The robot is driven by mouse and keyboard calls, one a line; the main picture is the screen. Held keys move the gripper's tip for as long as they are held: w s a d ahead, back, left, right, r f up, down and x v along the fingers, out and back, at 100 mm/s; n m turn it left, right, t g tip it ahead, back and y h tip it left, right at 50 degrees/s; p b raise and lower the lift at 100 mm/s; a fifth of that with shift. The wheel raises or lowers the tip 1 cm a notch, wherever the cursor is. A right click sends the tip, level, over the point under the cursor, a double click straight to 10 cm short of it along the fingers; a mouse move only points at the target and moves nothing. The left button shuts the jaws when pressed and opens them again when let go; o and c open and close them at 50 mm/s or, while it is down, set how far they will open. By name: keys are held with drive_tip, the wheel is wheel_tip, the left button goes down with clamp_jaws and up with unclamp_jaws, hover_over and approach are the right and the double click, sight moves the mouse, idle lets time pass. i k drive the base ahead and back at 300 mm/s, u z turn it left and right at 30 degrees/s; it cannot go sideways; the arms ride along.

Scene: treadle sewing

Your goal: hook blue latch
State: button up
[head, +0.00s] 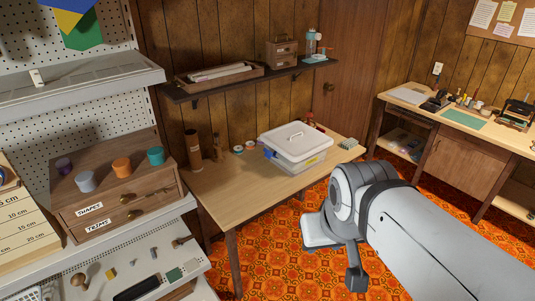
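A clear-sided box with a white lid (296,138) and a handle on top sits on the wooden table (237,187). The blue latch (270,153) is a small blue patch at the box's left front corner, below the lid's edge. It is too small to tell whether it is hooked. My grey and white arm reaches in from the lower right. A dark grey part at its end, seemingly my gripper (356,276), hangs low in front of the table, apart from the box and latch. Whether its fingers are open or shut does not show.
Brown cylinders (193,150) and small tape rolls (244,147) stand left of the box. A green-grey stack (348,143) lies at its right. A dark shelf (255,82) hangs above. A drawer cabinet (120,190) stands at left. The table's front left is clear.

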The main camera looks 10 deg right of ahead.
sight(269, 154)
drive_tip(key=z, duration=0.05)
drive_tip(key=i, duration=1)
drive_tip(key=u, duration=0.1)
